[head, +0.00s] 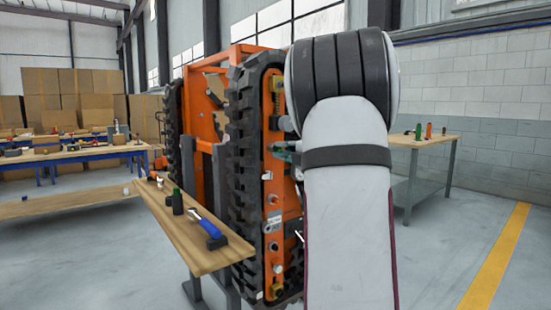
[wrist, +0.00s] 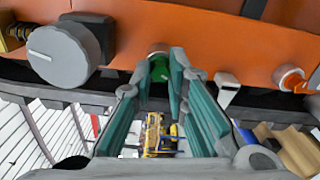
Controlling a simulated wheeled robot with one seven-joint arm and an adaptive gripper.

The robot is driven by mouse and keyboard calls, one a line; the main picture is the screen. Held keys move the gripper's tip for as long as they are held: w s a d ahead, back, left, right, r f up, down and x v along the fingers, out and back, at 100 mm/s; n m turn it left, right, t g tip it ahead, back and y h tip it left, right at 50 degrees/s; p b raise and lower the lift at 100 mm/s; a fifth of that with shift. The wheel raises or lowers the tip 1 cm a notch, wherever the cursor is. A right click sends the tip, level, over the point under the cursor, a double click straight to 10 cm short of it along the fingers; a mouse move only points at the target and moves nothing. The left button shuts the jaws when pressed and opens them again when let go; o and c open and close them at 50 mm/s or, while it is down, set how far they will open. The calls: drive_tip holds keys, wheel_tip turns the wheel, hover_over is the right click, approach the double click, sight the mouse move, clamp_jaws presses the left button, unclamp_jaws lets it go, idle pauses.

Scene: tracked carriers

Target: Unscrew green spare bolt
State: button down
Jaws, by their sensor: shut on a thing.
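The green bolt (wrist: 158,68) sits on the orange side frame of the tracked carrier in the wrist view. My gripper (wrist: 160,75) has its teal-padded fingers on either side of the bolt and is shut on it. The finger in front covers part of the bolt. In the head view my gripper (head: 287,152) is at the orange side frame (head: 283,190), mostly hidden behind my arm. The bolt cannot be made out there.
The black track (head: 243,160) borders the frame. A wooden bench (head: 185,228) with a blue-handled tool (head: 208,228) stands at left; another table (head: 430,140) stands at right.

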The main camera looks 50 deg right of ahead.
idle(0.3)
drive_tip(key=n+b, duration=0.4)
drive_tip(key=b, duration=0.2)
drive_tip(key=shift+f, duration=0.2)
drive_tip(key=n+b, duration=0.3)
drive_tip(key=b, duration=0.2)
drive_tip(key=shift+n, duration=0.4)
drive_tip(key=shift+r+n+b, duration=0.15)
drive_tip(key=shift+n+b, duration=0.75)
drive_tip(key=shift+b, duration=0.35)
drive_tip(key=shift+r, duration=0.1)
drive_tip(key=c, duration=1.7)
unclamp_jaws()
